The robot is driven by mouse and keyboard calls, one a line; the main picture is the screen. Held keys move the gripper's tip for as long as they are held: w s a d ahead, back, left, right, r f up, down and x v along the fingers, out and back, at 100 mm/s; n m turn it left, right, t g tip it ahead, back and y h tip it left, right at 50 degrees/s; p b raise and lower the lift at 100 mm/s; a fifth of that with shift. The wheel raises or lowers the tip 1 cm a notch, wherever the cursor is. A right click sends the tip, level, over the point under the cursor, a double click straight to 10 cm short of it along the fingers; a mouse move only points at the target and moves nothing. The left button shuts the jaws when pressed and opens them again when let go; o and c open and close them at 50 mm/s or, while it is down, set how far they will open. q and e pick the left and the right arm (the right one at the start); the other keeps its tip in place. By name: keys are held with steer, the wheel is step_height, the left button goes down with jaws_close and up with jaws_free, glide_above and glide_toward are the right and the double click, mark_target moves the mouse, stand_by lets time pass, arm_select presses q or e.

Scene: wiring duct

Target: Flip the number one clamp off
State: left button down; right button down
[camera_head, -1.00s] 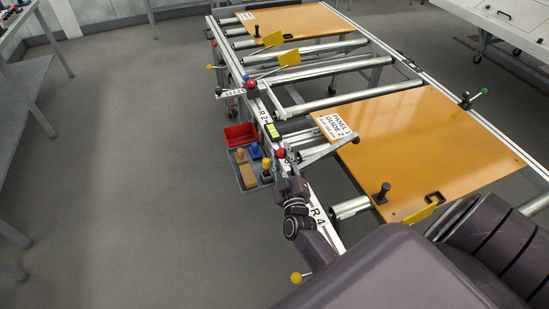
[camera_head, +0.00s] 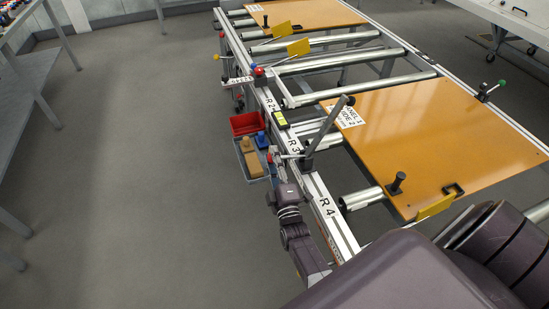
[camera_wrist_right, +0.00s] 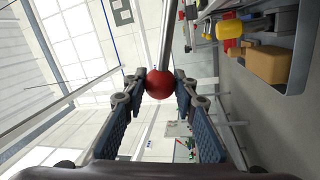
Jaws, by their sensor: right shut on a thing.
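My right gripper (camera_head: 275,158) is at the frame rail beside the labels R3 and R4 in the head view. In the right wrist view its two fingers (camera_wrist_right: 160,85) are closed on the red ball knob (camera_wrist_right: 160,84) of a clamp lever, whose metal rod runs up from the ball. The grey clamp arm (camera_head: 325,128) stands tilted up at the edge of the orange panel (camera_head: 440,130), its tip raised above the panel. The red ball is mostly hidden by the gripper in the head view. My left gripper is not in view.
Below the rail hang a red bin (camera_head: 244,123) and a grey bin (camera_head: 256,170) with blue and tan items. Another clamp with a red knob (camera_head: 259,72) is farther along the rail. Yellow tags and black knobs sit around the panels.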

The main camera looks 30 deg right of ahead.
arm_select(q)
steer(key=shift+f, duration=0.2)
arm_select(e)
steer(key=shift+f, duration=0.1)
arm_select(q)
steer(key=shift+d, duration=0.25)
arm_select(e)
steer(key=shift+f, duration=0.1)
steer(key=c, duration=1.6)
jaws_free()
steer(key=shift+s, duration=0.25)
steer(key=v, duration=0.7)
steer(key=shift+a, duration=0.1)
steer(key=shift+f, duration=0.15)
